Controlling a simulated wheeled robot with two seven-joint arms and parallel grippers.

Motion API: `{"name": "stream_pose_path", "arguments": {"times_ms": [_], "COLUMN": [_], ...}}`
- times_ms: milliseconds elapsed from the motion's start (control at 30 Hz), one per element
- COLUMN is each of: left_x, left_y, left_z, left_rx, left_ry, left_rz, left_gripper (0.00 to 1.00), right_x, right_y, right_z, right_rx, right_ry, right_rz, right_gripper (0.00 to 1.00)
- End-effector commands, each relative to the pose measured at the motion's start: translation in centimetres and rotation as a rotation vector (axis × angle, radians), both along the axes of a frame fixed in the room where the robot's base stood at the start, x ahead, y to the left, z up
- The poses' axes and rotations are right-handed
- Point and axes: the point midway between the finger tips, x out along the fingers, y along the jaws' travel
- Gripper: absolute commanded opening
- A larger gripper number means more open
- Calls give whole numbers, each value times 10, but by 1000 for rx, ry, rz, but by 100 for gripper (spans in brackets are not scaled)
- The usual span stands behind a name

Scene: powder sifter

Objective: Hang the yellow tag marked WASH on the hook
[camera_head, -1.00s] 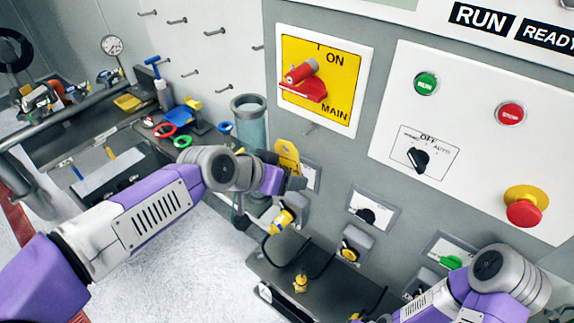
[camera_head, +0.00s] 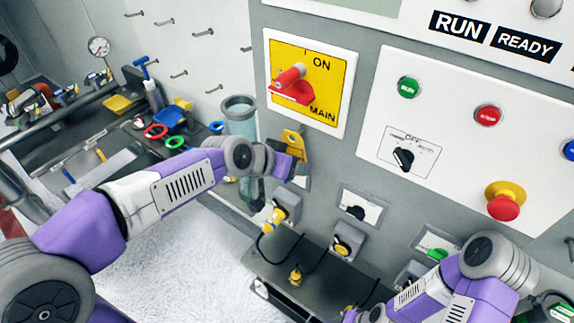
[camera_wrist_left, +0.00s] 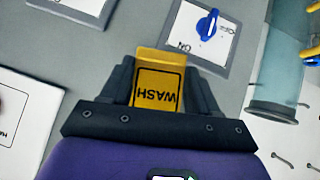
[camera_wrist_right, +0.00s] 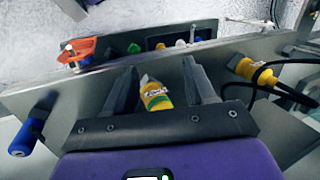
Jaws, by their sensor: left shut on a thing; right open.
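The yellow tag (camera_head: 291,141) is in my left gripper (camera_head: 297,166), in front of the grey panel just below the yellow MAIN switch plate. In the left wrist view the tag (camera_wrist_left: 157,85) shows the word WASH upside down between the two fingers (camera_wrist_left: 160,88). The tag's far end sticks out past the fingertips. No hook can be made out at the tag; whether the tag touches the panel, I cannot tell. My right gripper (camera_wrist_right: 160,78) is open, with a yellow labelled object (camera_wrist_right: 155,95) seen between its fingers, not gripped.
The red-handled MAIN switch (camera_head: 293,84) is just above the tag. A small selector switch with a blue knob (camera_wrist_left: 207,26) is beside it in the left wrist view. A clear cylinder (camera_head: 240,120) stands left of the tag. Several pegs (camera_head: 179,74) stick out from the white wall.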

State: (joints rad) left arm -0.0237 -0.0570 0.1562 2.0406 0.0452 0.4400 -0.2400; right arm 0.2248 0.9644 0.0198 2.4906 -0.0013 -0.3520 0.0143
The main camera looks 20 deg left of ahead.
Motion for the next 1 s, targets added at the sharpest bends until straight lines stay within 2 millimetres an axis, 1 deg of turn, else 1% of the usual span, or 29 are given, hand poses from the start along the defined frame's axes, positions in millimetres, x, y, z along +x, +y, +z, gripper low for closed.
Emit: {"name": "stream_pose_path", "arguments": {"times_ms": [267, 600, 1000], "left_x": [16, 27, 28], "left_y": [-6, -10, -10], "left_z": [-1, -11, -12], "left_rx": [1, 0, 1], "left_ry": [1, -1, 0], "left_rz": [-1, 0, -1], "left_gripper": [27, 27, 27], "right_x": [0, 0, 0], "right_y": [0, 0, 0], "right_z": [12, 3, 2], "right_rx": [0, 0, 0], "right_ry": [0, 0, 0], "right_rz": [0, 0, 0], "right_gripper": [55, 55, 55]}}
